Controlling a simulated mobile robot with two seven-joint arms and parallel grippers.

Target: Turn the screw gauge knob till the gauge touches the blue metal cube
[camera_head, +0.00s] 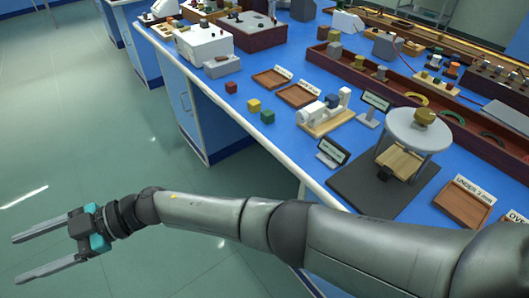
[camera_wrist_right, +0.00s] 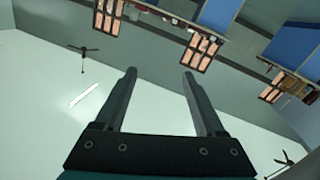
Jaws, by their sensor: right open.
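The screw gauge (camera_head: 313,118) is a white device lying on a light wooden base on the blue bench, right of centre in the head view. A small blue cube (camera_head: 333,101) sits at it, near its upright grey-white end part. Which part is the knob, and whether the gauge touches the cube, is too small to tell. My right gripper (camera_head: 15,259) is open and empty, out over the floor at the lower left, far from the gauge. In the right wrist view its two fingers (camera_wrist_right: 159,74) are apart with nothing between them. My left gripper is not in view.
Red (camera_head: 231,87), yellow (camera_head: 254,105) and green (camera_head: 267,117) cubes lie near the bench edge left of the gauge. Brown trays (camera_head: 298,95) and a dark sign (camera_head: 332,151) are close by. A round-topped stand (camera_head: 410,130) is at right. The wrist view shows ceiling fans (camera_wrist_right: 83,50) and windows.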

